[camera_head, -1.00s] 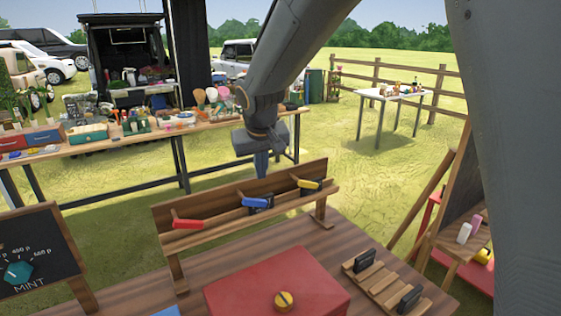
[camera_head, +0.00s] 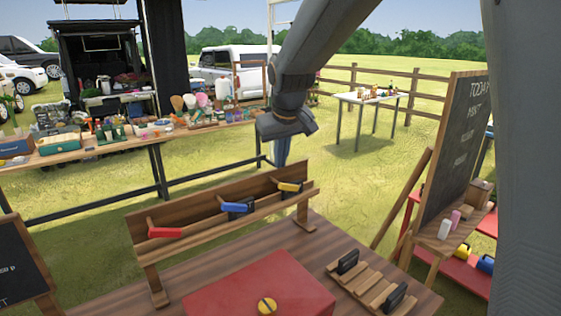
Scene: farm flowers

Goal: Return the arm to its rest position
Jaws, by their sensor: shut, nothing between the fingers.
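My gripper (camera_head: 280,152) hangs at the end of my dark grey arm (camera_head: 310,55), pointing down near the middle of the view. Its fingers are shut and empty. It appears above and behind the wooden rack (camera_head: 215,230), apart from it as far as I can tell. The rack carries a red-handled piece (camera_head: 165,232), a blue one (camera_head: 238,208) and a yellow one (camera_head: 290,187).
A red box (camera_head: 255,290) with a yellow knob and a slatted stand (camera_head: 375,285) with black pieces are on the wooden table (camera_head: 330,245). A chalkboard stand (camera_head: 455,150) is right. A long stall table (camera_head: 160,138) and white table (camera_head: 368,98) stand behind on grass.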

